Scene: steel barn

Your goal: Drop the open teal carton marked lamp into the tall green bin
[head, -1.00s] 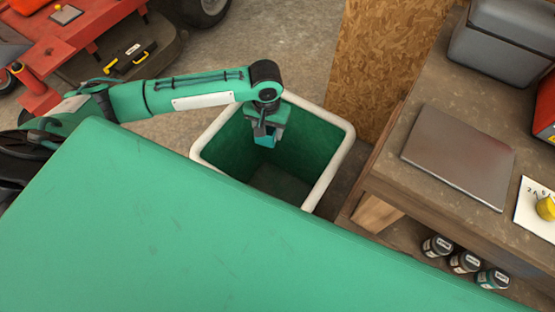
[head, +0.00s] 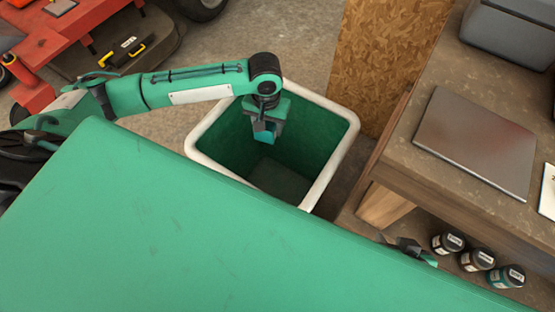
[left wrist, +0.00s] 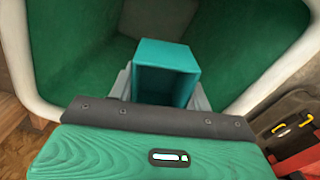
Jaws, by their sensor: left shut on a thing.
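The tall green bin (head: 235,140) stands open, with a thick white rim and a green inside; it also fills the back of the left wrist view (left wrist: 70,40). My left gripper (head: 266,128) points down over the bin's opening. It is shut on the small teal carton (head: 266,138). In the left wrist view the carton (left wrist: 185,62) sits between the fingers, its open end facing the camera; no lamp marking shows. The bin floor that I see looks empty. Part of my right gripper (head: 412,250) shows past my teal body's edge; its fingers are mostly hidden.
A workbench (head: 400,160) on the right carries a flat grey panel (head: 478,143) and a grey box (head: 510,35). Several small jars (head: 478,260) stand below it. A chipboard panel (head: 385,60) stands behind the bin. A red machine (head: 75,40) and a black case (head: 125,52) are at upper left.

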